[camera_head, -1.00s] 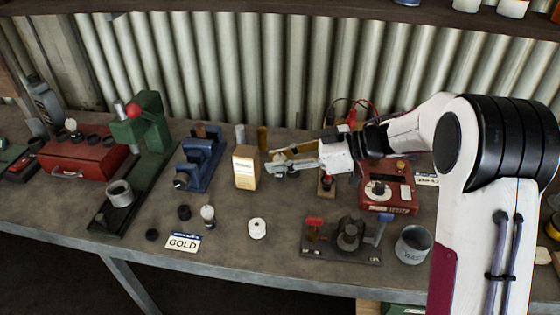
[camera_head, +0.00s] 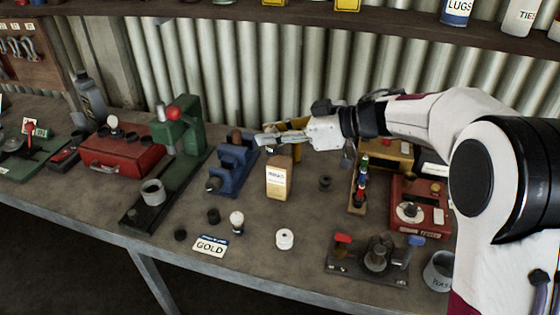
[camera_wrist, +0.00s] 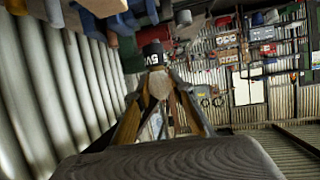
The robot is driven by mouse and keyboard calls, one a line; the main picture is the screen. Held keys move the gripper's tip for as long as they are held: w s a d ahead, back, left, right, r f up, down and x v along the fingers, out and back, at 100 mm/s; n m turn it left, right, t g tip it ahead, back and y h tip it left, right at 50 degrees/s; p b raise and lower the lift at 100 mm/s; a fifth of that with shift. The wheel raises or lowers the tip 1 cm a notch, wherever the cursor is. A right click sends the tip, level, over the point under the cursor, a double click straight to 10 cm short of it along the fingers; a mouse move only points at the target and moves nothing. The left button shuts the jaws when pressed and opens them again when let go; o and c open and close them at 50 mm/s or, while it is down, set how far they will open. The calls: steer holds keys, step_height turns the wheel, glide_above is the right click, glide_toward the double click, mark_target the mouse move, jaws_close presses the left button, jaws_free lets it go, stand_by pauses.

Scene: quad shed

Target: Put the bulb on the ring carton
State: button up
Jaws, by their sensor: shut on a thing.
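Other white bulbs show in the head view: one stands by the GOLD card (camera_head: 237,220), one on the red case (camera_head: 113,122).
A blue vice (camera_head: 232,168) stands close left of the carton, with a green press (camera_head: 180,135) beyond it. A white spool (camera_head: 285,238) and the GOLD card (camera_head: 210,247) lie in front. Red meter (camera_head: 420,205) and a screwdriver rack stand right. Bench beside the carton's right is mostly clear.

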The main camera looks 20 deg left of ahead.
steer(key=w+r+m+t+h, duration=0.1)
steer(key=w+r+m+t, duration=0.2)
steer(key=w+t, duration=0.1)
steer(key=shift+w+m, duration=0.3)
steer(key=shift+w, duration=0.5)
steer(key=shift+r, duration=0.1)
glide_above(279, 161)
steer(key=shift+f, duration=3.15)
steer(key=shift+f, duration=0.1)
steer(key=shift+f, duration=1.75)
steer(key=shift+f, duration=0.1)
